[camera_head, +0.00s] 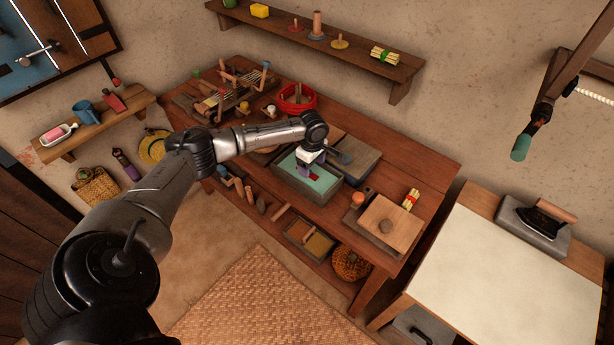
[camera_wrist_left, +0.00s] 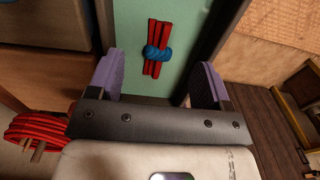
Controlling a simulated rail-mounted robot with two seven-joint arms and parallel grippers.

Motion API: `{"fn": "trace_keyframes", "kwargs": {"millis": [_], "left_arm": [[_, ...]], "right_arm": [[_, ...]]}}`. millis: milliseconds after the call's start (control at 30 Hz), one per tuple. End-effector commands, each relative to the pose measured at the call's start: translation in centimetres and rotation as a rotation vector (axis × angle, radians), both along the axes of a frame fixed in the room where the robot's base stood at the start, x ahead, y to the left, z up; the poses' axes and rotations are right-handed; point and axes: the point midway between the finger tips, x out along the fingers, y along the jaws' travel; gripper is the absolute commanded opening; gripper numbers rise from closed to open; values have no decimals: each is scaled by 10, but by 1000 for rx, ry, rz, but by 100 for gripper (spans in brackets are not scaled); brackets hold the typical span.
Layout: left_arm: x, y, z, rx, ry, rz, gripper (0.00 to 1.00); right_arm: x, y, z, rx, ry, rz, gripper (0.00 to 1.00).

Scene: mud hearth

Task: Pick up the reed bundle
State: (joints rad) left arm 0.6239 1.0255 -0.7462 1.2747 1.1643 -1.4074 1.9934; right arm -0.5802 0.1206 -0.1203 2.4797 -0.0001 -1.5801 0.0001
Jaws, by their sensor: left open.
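A small bundle of red reeds tied with a blue band (camera_wrist_left: 157,54) lies on the pale green floor of a grey-sided tray (camera_wrist_left: 135,25). In the head view a bit of the red bundle (camera_head: 314,178) shows on the tray (camera_head: 325,190), partly hidden by the gripper. My left gripper (camera_head: 312,167) is over the tray, its purple fingers open and empty. In the left wrist view the fingers (camera_wrist_left: 158,78) stand apart, with the bundle just ahead between their lines. My right gripper is not in view.
A yellow bundle with a red tie (camera_head: 411,199) lies on the table near a wooden board (camera_head: 390,223). Another yellow bundle (camera_head: 385,55) lies on the wall shelf. A red bowl (camera_head: 296,97) stands behind the tray. A dark slab (camera_head: 355,157) lies right of it.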

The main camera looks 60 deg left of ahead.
Motion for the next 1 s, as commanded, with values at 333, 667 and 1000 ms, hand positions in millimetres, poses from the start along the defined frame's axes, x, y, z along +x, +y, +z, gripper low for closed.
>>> {"fn": "trace_keyframes", "kwargs": {"millis": [333,667,1000], "left_arm": [[-1,1,-19,1,1,0,72],[-2,3,-55,0,0,-1,72],[-2,3,-54,0,0,-1,59]], "right_arm": [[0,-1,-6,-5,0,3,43],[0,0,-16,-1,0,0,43],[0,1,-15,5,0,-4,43]]}}
